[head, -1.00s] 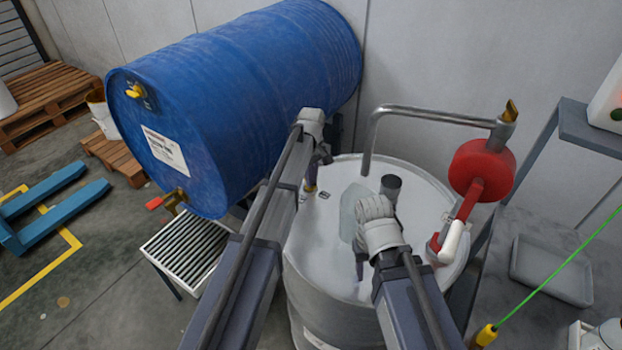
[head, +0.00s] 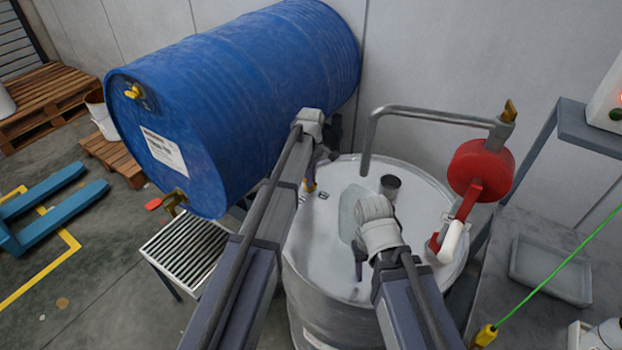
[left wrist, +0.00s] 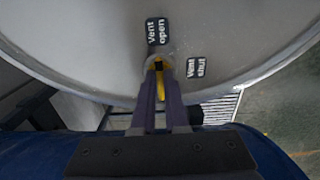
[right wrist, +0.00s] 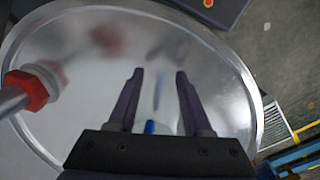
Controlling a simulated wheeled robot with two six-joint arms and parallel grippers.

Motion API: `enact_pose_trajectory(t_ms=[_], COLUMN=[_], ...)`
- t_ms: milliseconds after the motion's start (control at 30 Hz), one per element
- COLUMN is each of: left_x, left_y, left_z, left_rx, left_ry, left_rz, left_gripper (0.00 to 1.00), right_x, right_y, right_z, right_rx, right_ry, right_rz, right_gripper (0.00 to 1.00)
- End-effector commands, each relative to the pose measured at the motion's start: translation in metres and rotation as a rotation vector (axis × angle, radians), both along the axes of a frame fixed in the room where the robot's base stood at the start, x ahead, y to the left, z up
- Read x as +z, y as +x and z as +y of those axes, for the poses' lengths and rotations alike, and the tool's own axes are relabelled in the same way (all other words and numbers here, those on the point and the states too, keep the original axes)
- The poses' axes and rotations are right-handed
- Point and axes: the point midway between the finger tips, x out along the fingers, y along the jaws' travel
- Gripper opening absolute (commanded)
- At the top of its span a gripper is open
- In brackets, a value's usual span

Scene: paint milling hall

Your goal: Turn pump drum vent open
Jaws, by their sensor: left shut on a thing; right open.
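The pump drum (head: 335,225) is a pale steel drum standing upright below me. Its small yellow vent handle (left wrist: 160,82) is near the lid's rim, beside the labels "Vent open" (left wrist: 156,31) and "Vent shut" (left wrist: 193,67). The handle lies roughly in line with the "Vent open" label, its visible end pointing away from it. My left gripper (left wrist: 160,92) is shut on the handle; in the head view the arm partly hides the vent (head: 310,187). My right gripper (right wrist: 158,78) is open and empty above the lid.
A red pump (head: 480,168) with a bent grey pipe (head: 430,116) rises at the drum's right. A large blue drum (head: 240,90) lies on its side at left, close to my left arm. A slatted stand (head: 185,245) is below it. A grey bench (head: 530,310) is at right.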

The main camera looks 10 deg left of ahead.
Motion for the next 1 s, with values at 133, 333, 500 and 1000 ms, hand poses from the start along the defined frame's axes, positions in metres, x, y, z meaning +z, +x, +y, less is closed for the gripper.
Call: enact_pose_trajectory(t_ms=[133, 333, 500, 1000], left_x=[0.000, 0.000, 0.000, 0.021], left_y=[0.000, 0.000, 0.000, 0.000], left_z=[0.000, 0.000, 0.000, 0.000], left_rx=[0.002, 0.001, 0.000, 0.000], left_ry=[0.000, 0.000, 0.000, 0.000], left_rz=[0.000, 0.000, 0.000, 0.000], left_gripper=[0.00, 0.31, 0.41, 0.41], right_x=[0.000, 0.000, 0.000, 0.021], right_y=[0.000, 0.000, 0.000, 0.000], right_z=[0.000, 0.000, 0.000, 0.000], right_rx=[0.000, 0.000, 0.000, 0.000], right_ry=[0.000, 0.000, 0.000, 0.000], right_rz=[0.000, 0.000, 0.000, 0.000], right_gripper=[0.50, 0.50, 0.50, 0.50])
